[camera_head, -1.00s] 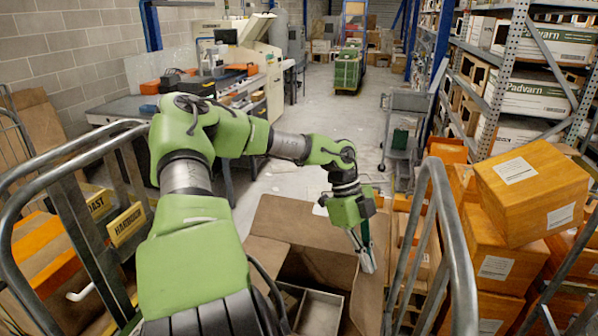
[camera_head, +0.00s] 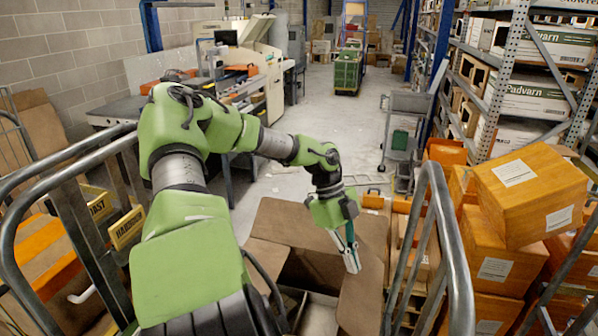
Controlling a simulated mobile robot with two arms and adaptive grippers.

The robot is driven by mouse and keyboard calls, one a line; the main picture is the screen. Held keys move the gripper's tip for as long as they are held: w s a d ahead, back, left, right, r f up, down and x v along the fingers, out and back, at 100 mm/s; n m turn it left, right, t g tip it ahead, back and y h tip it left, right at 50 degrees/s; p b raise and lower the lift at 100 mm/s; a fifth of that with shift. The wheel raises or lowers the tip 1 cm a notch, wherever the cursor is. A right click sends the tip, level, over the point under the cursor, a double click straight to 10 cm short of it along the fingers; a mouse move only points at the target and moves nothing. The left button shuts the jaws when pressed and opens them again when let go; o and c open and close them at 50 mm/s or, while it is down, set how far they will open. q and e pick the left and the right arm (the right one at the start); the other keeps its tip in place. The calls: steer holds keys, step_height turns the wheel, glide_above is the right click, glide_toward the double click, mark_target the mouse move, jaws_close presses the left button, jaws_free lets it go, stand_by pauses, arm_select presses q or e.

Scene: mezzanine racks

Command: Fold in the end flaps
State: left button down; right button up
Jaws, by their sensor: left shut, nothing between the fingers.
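An open brown cardboard box stands in front of me, between the rails of a metal cart. Its far flap (camera_head: 287,224) stands up and outward, its left flap (camera_head: 264,254) spreads outward. Its right flap (camera_head: 361,303) leans partly over the opening. My left gripper (camera_head: 353,266) is shut and empty, pointing down at the upper part of the right flap; whether it touches the flap I cannot tell. A pale-edged divider (camera_head: 317,312) shows inside the box; the near side is hidden by my arm. My right gripper is out of view.
Metal cart rails (camera_head: 456,240) rise close on the right and more rails (camera_head: 60,180) on the left. Orange boxes (camera_head: 528,192) are stacked at the right. A grey trolley (camera_head: 406,120) stands farther back beside a clear aisle floor (camera_head: 330,110).

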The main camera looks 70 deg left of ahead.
arm_select(q)
step_height(320, 180, up, 7)
stand_by(0.6)
